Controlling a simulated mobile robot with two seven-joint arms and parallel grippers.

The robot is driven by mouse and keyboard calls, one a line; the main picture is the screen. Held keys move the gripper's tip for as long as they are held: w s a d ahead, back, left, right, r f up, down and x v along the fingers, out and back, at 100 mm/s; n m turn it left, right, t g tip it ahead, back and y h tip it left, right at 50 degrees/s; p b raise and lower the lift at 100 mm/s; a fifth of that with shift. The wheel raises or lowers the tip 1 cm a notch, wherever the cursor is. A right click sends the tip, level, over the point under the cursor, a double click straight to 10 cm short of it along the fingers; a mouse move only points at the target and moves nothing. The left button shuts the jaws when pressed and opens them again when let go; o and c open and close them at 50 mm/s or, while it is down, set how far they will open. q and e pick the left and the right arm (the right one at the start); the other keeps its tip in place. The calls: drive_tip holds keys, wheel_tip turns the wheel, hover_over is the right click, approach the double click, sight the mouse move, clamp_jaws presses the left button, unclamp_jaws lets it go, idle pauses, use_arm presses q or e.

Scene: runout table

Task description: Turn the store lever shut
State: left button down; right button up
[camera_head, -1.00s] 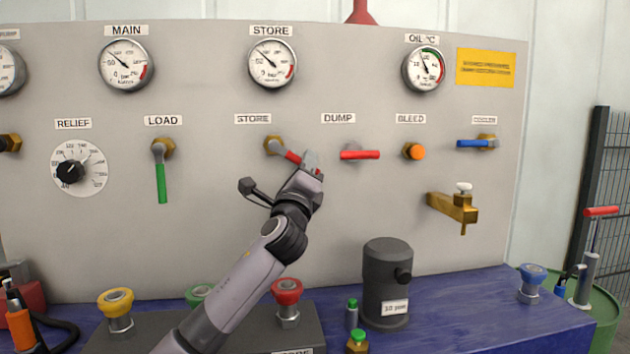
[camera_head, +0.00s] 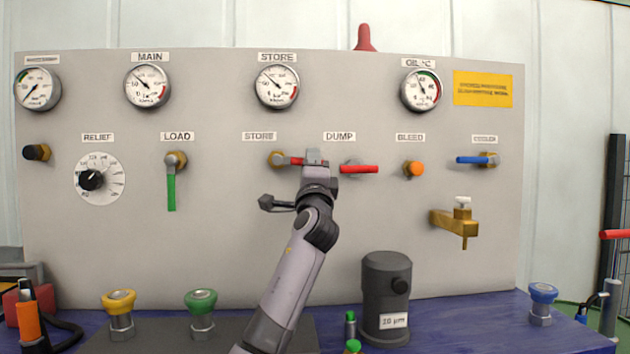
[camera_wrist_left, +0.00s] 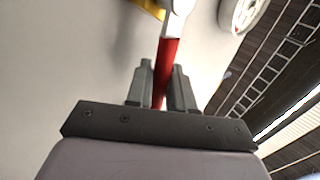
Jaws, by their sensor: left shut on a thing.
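The store lever (camera_head: 295,161) has a red handle on a brass valve body, under the lower STORE label on the grey panel. Its handle points right and lies about level. My left gripper (camera_head: 314,158) is shut on the outer part of this red handle. In the left wrist view the red handle (camera_wrist_left: 167,65) runs between the two fingers of my left gripper (camera_wrist_left: 162,80). The handle's tip is hidden by the gripper. My right gripper is not in view.
The red dump lever (camera_head: 358,169) is level, close to the right of my left gripper. The green load lever (camera_head: 171,190) hangs down at left. A brass tap (camera_head: 455,220) sticks out at right. A dark filter canister (camera_head: 386,290) stands on the blue bench below.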

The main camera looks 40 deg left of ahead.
use_arm(q)
drive_tip(key=shift+r+n+g+y+b, duration=0.4)
drive_tip(key=shift+n+g+y, duration=0.1)
drive_tip(key=shift+n, duration=0.5)
drive_tip(key=shift+r+n, duration=0.15)
drive_tip(key=shift+n, duration=0.15)
drive_tip(key=c, duration=1.1)
unclamp_jaws()
